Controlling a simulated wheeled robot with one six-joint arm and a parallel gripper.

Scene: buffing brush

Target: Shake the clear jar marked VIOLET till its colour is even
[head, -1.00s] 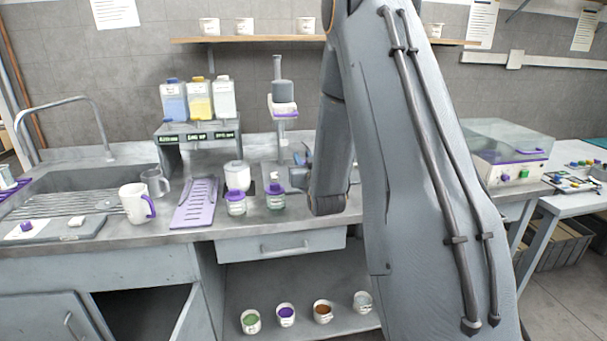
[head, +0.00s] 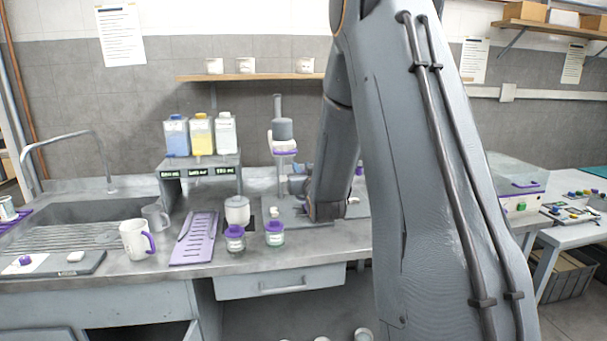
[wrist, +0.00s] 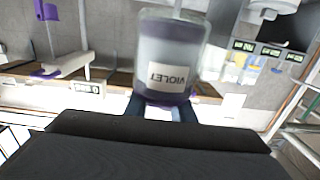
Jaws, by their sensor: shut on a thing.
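The clear jar marked VIOLET (wrist: 172,52) is held close in front of the wrist camera, its label upside down in the picture. I cannot tell whether that band is lid or colour. My gripper (wrist: 165,108) is shut on the jar, its blue fingers partly hidden behind it. In the head view my arm covers the held jar and most of the gripper.
Two purple-lidded jars, left (head: 235,240) and right (head: 274,234), stand on the counter near its front edge. Around them are a lilac slotted tray (head: 194,238), a white mug (head: 136,240), a white pot (head: 237,210), a bottle dispenser (head: 200,165) and a stand (head: 282,130).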

